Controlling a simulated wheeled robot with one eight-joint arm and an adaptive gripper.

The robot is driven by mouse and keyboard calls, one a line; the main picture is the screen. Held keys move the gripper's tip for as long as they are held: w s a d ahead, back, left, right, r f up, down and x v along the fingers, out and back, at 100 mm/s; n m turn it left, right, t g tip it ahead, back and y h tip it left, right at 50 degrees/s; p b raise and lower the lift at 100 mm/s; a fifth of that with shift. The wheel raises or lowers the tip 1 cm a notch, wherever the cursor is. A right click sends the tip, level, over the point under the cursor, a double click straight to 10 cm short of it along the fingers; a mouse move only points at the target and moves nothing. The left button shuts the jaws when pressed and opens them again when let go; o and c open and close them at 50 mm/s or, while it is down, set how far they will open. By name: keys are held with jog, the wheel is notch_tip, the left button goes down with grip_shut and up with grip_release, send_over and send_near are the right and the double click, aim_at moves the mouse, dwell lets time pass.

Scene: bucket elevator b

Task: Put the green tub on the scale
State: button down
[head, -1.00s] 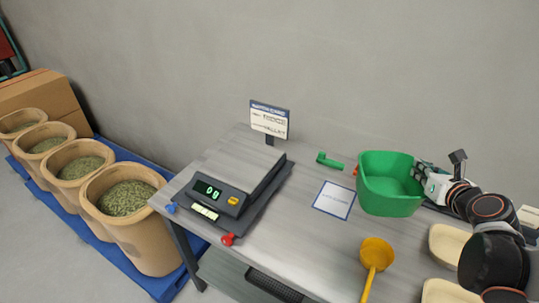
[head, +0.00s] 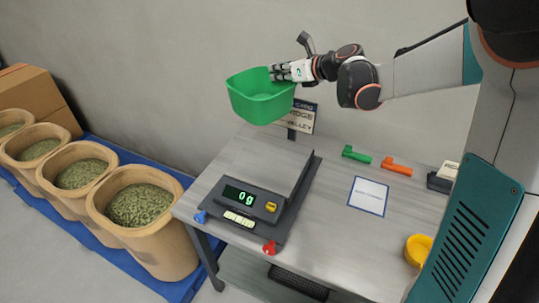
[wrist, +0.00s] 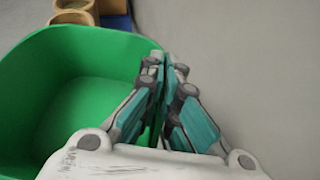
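The green tub (head: 262,103) is in the air above the back part of the scale, upright and open at the top. My gripper (head: 276,73) is shut on the tub's right wall. The wrist view also shows the tub (wrist: 95,85) with my gripper's fingers (wrist: 163,75) closed on its rim. The scale (head: 246,203) stands on the table's left part, with a flat grey platform (head: 262,160) and a display that reads 0 g. The platform looks empty. The tub is clear of it.
A sign (head: 303,117) stands behind the scale. Several sacks of pellets (head: 138,208) stand on a blue pallet at left.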

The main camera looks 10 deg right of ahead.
notch_tip(320, 180, down, 20)
jog(key=b, duration=0.6)
jog(key=shift+w+r+b, duration=0.1)
jog(key=shift+b, duration=0.2)
jog(key=c, duration=2.3)
grip_release()
jog(key=o, duration=0.5)
jog(key=shift+r, duration=0.15)
jog(key=p+v, duration=0.3)
jog(key=v, duration=0.9)
